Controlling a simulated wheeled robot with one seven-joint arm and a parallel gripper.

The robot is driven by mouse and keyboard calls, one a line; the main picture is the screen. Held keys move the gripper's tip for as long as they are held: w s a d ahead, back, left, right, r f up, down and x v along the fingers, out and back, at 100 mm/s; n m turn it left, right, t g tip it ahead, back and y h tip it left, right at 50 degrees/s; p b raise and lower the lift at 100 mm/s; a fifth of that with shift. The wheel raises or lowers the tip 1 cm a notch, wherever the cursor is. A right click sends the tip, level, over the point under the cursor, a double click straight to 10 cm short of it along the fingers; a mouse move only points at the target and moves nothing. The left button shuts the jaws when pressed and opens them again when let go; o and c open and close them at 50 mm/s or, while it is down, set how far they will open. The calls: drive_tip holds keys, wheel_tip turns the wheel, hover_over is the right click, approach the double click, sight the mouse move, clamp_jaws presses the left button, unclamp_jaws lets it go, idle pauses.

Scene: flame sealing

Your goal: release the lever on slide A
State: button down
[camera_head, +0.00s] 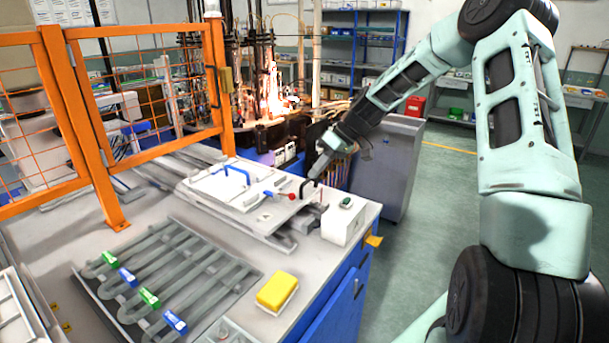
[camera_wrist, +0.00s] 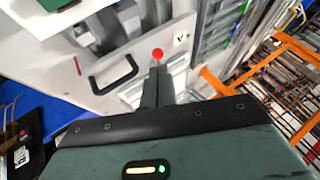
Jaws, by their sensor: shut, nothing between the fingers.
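A light slide plate (camera_head: 225,188) lies on the bench, with a blue handle (camera_head: 238,172) on it and a black handle (camera_head: 310,187) at its right end. A lever with a red knob (camera_head: 291,196) stands beside the black handle. In the wrist view the red knob (camera_wrist: 157,53) is just beyond my fingertips, and the black handle (camera_wrist: 113,73) is to their left. My gripper (camera_head: 318,173) is shut and empty, pointing down over the plate's right end. Its closed fingers (camera_wrist: 158,72) show in the wrist view. I cannot tell whether they touch the lever. No letter A is readable.
A white box with a green button (camera_head: 341,224) stands right of the slide. Bent tubes with green and blue clips (camera_head: 170,318) and a yellow block (camera_head: 277,290) lie in front. An orange fence (camera_head: 100,180) is at left. Flames (camera_head: 272,95) burn behind.

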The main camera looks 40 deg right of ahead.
drive_tip(key=d, duration=0.4)
drive_tip(key=shift+r+t, duration=0.3)
drive_tip(key=shift+t, duration=0.1)
drive_tip(key=p, duration=0.4)
approach(279, 195)
wheel_tip(279, 195, down, 4)
drive_tip(key=s, duration=0.2)
drive_tip(key=shift+w+a+f, duration=0.1)
drive_tip(key=shift+w+f, duration=0.05)
drive_tip(key=shift+f, duration=0.25)
drive_tip(key=shift+m, duration=0.3)
drive_tip(key=shift+a+f, duration=0.1)
